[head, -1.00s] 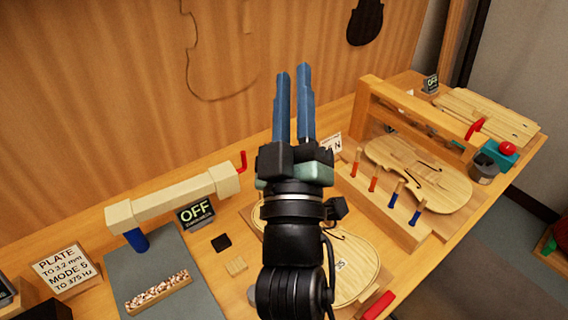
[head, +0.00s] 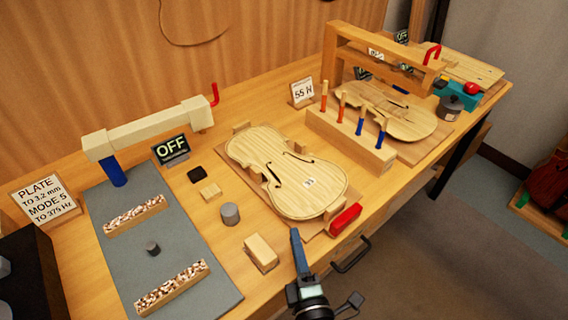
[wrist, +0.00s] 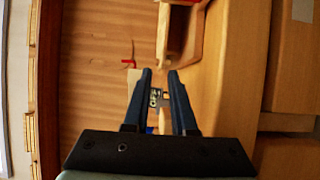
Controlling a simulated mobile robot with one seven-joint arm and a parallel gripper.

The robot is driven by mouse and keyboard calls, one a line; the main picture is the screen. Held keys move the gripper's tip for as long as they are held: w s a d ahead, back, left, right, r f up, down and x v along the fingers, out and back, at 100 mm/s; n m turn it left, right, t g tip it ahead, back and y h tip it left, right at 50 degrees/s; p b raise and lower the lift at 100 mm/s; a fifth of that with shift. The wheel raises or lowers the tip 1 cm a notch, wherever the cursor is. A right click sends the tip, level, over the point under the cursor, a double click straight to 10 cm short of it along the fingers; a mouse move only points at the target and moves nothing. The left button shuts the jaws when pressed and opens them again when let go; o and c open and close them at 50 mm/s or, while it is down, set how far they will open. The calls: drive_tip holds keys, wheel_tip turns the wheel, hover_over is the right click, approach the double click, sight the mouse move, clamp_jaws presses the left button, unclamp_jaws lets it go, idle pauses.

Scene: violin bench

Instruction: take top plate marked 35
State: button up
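A pale wooden violin top plate (head: 265,160) with f-holes lies on a wooden cradle at the middle of the bench in the head view. A small white tag (head: 309,183) sits on it; its number is too small to read surely, perhaps 35. My gripper (head: 296,236) is at the bench's front edge, below and apart from the plate in the picture. In the wrist view my gripper (wrist: 160,74) has its two blue fingers apart with nothing held between them. The plate is not clearly visible in the wrist view.
A red clamp piece (head: 345,219) sits at the plate's near end. A wood block (head: 261,252) and grey cylinder (head: 230,214) are left of it. A tool rack (head: 350,146) and another plate (head: 400,112) under a wooden frame are right. An OFF sign (head: 171,148) stands left.

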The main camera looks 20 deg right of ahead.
sight(290, 217)
drive_tip(key=shift+w+d+f, duration=0.1)
drive_tip(key=shift+w+d, duration=0.1)
drive_tip(key=shift+w, duration=0.85)
drive_tip(key=shift+w+d, duration=0.15)
drive_tip(key=shift+w, duration=0.85)
drive_tip(key=shift+w+d+f, duration=0.1)
drive_tip(key=shift+w+d, duration=0.1)
drive_tip(key=shift+w, duration=0.85)
clamp_jaws()
